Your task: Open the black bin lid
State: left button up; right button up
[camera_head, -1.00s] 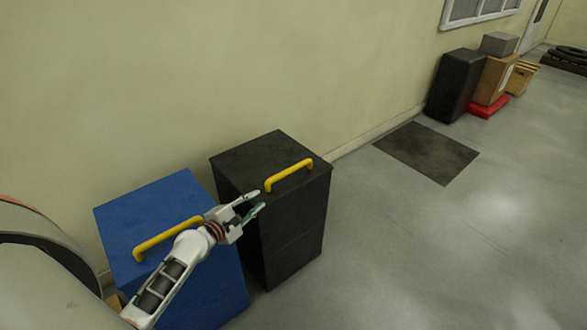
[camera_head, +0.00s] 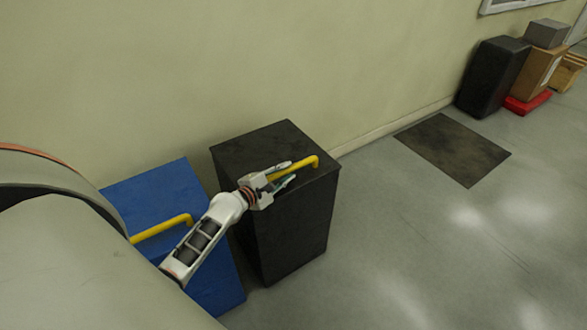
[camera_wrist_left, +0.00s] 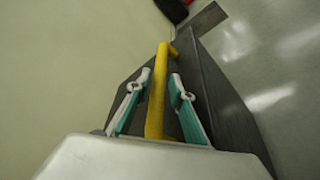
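The black bin (camera_head: 290,225) stands against the wall with its lid (camera_head: 255,145) closed. A yellow handle (camera_head: 306,165) runs along the lid top. My left gripper (camera_head: 285,172) is at the handle, its fingers open on either side of it. In the left wrist view the handle (camera_wrist_left: 161,85) lies between the two open fingers, with a gap visible on both sides. The near part of the handle is hidden by the gripper in the head view. My right gripper is not in view.
A blue bin (camera_head: 165,200) with a yellow handle (camera_head: 160,228) stands just left of the black bin, under my left arm. A dark floor mat (camera_head: 453,149) lies to the right. A black box (camera_head: 492,77) and cardboard box (camera_head: 537,72) stand farther back. The floor at right is clear.

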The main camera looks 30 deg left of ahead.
pick_arm(q)
jog(key=shift+x, duration=1.15)
jog(key=shift+w+d+f+b, duration=0.15)
jog(key=shift+w+b, duration=0.2)
jog(key=shift+w, duration=0.3)
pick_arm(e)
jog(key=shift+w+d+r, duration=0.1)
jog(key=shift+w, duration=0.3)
